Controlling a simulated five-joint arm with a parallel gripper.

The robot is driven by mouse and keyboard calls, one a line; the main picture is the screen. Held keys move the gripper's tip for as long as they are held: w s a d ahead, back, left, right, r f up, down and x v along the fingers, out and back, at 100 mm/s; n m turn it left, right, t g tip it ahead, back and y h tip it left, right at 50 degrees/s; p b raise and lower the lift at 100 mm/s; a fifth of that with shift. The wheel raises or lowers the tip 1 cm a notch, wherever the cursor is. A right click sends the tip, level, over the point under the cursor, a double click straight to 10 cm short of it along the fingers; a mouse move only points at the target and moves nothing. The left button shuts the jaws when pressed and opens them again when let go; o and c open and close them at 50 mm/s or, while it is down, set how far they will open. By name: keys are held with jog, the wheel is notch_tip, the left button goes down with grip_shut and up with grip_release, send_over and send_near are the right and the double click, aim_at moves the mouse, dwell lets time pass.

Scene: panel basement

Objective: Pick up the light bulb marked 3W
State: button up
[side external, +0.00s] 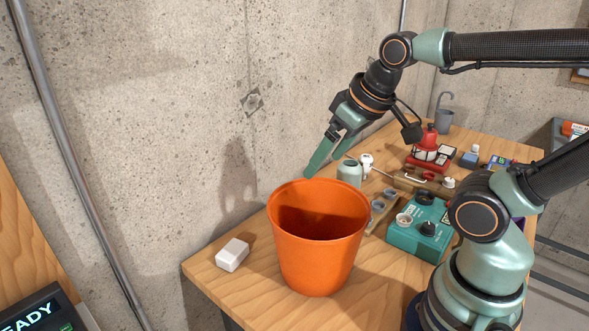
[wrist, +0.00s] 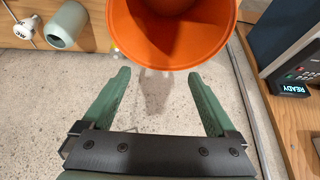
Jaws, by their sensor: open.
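A white light bulb (wrist: 25,29) shows at the upper left of the wrist view, with a dark mark that I cannot read surely. A white bulb (side external: 366,159) also shows in the side view, right of a grey-green cup (side external: 349,174). That cup also shows in the wrist view (wrist: 66,26), beside the bulb. My gripper (side external: 323,163) is open and empty, near the wall behind the orange bucket's rim. In the wrist view its fingers (wrist: 158,74) are spread with nothing between them; the bulb lies well off to their left.
An orange bucket (side external: 318,245) stands at the near part of the wooden bench (side external: 215,271). A white block (side external: 232,254) lies left of it. A teal box with knobs (side external: 419,230), a red lantern-like object (side external: 428,142) and other small items crowd the right side. The concrete wall is close behind.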

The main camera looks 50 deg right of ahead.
jog(key=w+d+r+m+g, duration=0.2)
jog(key=w+d+r+m, duration=0.15)
jog(key=w+d, duration=0.4)
jog(key=m+g, duration=0.4)
jog(key=m, duration=0.6)
send_over(365, 169)
jog(key=w+d, duration=0.1)
jog(key=d, duration=0.1)
notch_tip(365, 169, down, 16)
jog(key=shift+w+f, duration=0.1)
notch_tip(365, 169, down, 12)
jog(key=shift+d+r, duration=0.1)
jog(key=c, duration=1.5)
jog(key=shift+o, duration=0.2)
jog(key=shift+r, duration=0.1)
